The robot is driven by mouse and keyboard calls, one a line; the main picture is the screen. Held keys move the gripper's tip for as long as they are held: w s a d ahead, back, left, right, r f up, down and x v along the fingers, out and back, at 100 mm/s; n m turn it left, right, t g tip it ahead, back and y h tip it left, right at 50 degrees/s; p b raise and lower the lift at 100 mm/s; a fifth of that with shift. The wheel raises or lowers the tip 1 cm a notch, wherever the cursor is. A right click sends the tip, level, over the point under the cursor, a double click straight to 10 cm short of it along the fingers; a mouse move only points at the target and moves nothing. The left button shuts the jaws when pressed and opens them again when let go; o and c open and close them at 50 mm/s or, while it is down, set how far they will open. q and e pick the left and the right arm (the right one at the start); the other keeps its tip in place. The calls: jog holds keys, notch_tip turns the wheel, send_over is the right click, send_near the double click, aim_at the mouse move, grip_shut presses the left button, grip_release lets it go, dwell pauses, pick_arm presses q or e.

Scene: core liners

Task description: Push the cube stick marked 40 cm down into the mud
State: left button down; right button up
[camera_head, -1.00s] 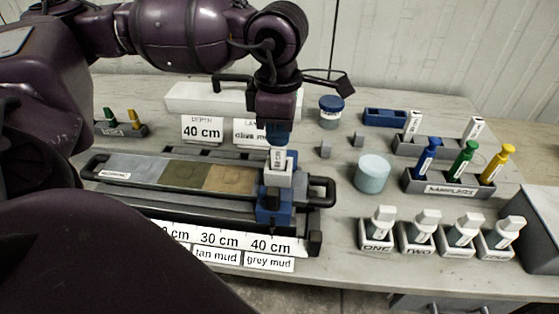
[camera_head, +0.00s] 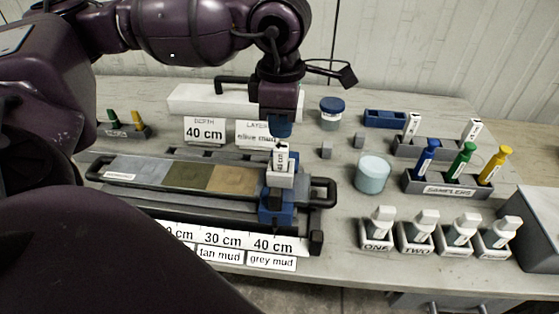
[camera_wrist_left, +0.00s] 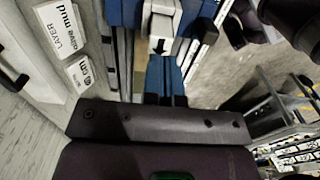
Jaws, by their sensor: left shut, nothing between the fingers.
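The cube stick (camera_head: 281,158) is white with a small dark-printed label, too small to read surely. It stands upright in a white block on a blue guide (camera_head: 277,207) at the right end of the mud tray, beside the 40 cm mark (camera_head: 273,244). My left gripper (camera_head: 279,131) is shut and empty, fingers pointing down just above the stick's top. In the left wrist view its blue fingers (camera_wrist_left: 166,80) show in front of the white stick (camera_wrist_left: 161,30), which bears a black arrow. The stick's lower end is hidden. My right gripper is not in view.
The mud tray (camera_head: 120,171) has grey, olive and tan sections. Signs behind it read 40 cm (camera_head: 205,131) and olive mud (camera_head: 257,134). A pale cylinder (camera_head: 373,174), samplers rack (camera_head: 445,186) and several labelled bottles stand to the right.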

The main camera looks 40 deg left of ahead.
pick_arm(q)
jog(key=shift+r+p, duration=0.5)
jog(key=shift+r, duration=0.75)
jog(key=shift+r+p, duration=0.45)
jog(key=shift+r, duration=0.6)
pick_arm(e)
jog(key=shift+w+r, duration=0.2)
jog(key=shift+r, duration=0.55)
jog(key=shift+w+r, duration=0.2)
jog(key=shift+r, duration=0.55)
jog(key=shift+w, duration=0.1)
